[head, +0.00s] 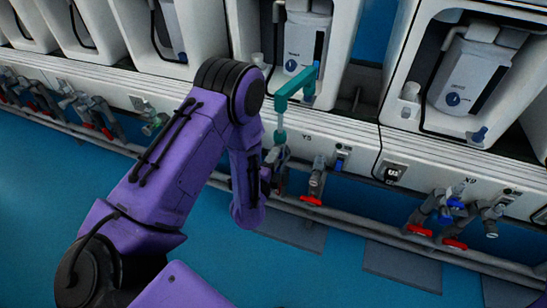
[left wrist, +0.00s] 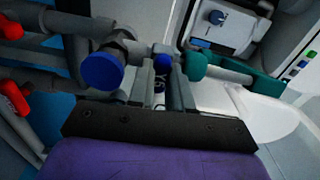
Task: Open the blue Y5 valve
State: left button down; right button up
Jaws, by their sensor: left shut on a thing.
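My left gripper (head: 270,168) reaches down to the pipework under the Y5 label (head: 307,137). In the left wrist view, its two fingers (left wrist: 163,72) stand either side of a small blue valve handle (left wrist: 163,61). The left gripper is shut on this handle, and a Y5 marking shows between the fingers. In the head view, the gripper and wrist hide the handle, so its turn angle cannot be told. A larger round blue knob (left wrist: 103,71) sits on a pipe just left of the fingers. My right gripper is not in view.
A teal bent pipe (head: 298,86) rises just above the gripper and also crosses at the right in the left wrist view (left wrist: 225,74). Red-handled valves (head: 311,200) stand to the right along a grey rail. White cabinets line the back; blue floor (head: 325,270) is open in front.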

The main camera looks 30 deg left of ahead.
pick_arm(q)
jog(key=n+p, duration=0.1)
jog(key=n, duration=0.3)
jog(key=shift+n, duration=0.4)
jog(key=n+p, duration=0.1)
jog(key=n, duration=0.2)
jog(key=shift+n, duration=0.3)
jog(key=n+p, duration=0.1)
jog(key=n, duration=0.4)
jog(key=shift+s, duration=0.1)
jog(key=shift+f+n+p, duration=0.1)
jog(key=shift+n+p, duration=0.55)
jog(key=shift+n, duration=1.25)
jog(key=c, duration=1.3)
grip_release()
jog(key=shift+s, duration=0.1)
